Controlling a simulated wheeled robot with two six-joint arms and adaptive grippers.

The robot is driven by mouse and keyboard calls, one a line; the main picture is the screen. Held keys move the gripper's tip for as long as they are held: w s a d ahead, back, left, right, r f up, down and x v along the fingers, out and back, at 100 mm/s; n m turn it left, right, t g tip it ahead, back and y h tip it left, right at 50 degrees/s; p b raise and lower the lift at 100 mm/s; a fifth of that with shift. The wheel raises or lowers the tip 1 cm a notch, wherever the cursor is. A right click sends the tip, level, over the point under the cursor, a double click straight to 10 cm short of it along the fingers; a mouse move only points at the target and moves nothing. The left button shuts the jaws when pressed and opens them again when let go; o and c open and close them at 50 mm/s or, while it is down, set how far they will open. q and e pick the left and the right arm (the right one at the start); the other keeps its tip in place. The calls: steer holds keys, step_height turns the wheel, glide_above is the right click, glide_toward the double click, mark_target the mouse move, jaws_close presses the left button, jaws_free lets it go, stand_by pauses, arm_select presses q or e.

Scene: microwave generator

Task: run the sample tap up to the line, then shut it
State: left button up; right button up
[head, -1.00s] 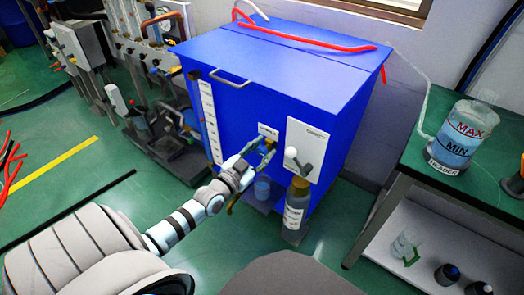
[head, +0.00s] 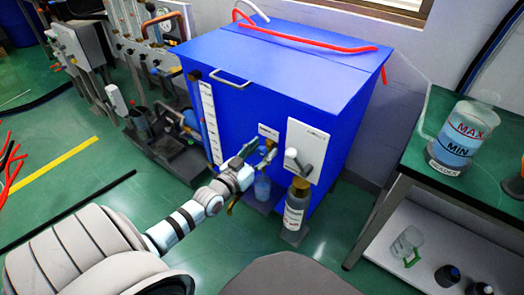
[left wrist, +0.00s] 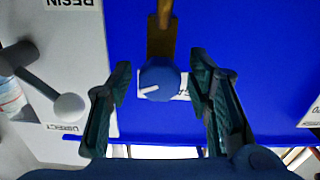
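My left gripper (head: 260,152) is at the tap. In the left wrist view its two fingers (left wrist: 160,85) stand apart on either side of the knob, with blue cabinet showing between knob and fingers. A small clear cup (head: 262,188) with a bluish look stands below the tap; its fill line and level are too small to tell. My right gripper is not in view.
Right of the tap is a white panel (head: 309,142) with a round-ended lever (head: 293,155), above a resin bottle (head: 296,207). A header bottle (head: 463,138) marked MAX and MIN stands on the green bench at right. Pipework stands left of the cabinet (head: 250,95).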

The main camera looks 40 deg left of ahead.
arm_select(q)
steer(key=s, duration=1.2)
steer(key=shift+d, duration=0.1)
